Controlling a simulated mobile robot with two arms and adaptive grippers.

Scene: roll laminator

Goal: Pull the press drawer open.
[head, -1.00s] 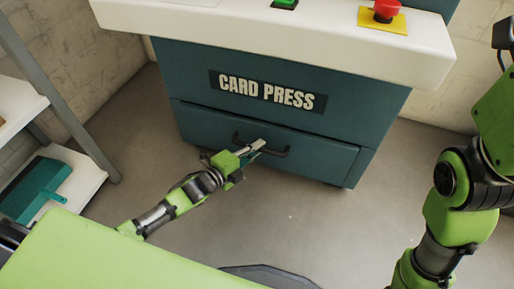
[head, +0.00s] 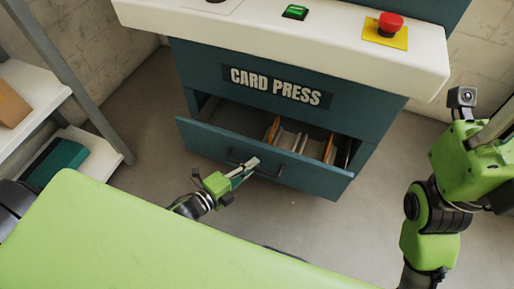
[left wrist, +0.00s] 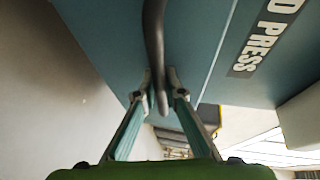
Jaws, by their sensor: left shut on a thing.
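The press drawer (head: 208,141) is a dark teal drawer under the CARD PRESS label (head: 276,85), and it stands well open. Its dark bar handle (head: 277,175) runs across the front and also shows in the left wrist view (left wrist: 153,40).
Upright orange and white items (head: 290,140) stand inside the drawer. A white worktop (head: 330,40) with a green button (head: 295,12) and a red button (head: 390,23) is above. Shelves (head: 98,165) stand at left. Grey floor is clear beside the drawer.

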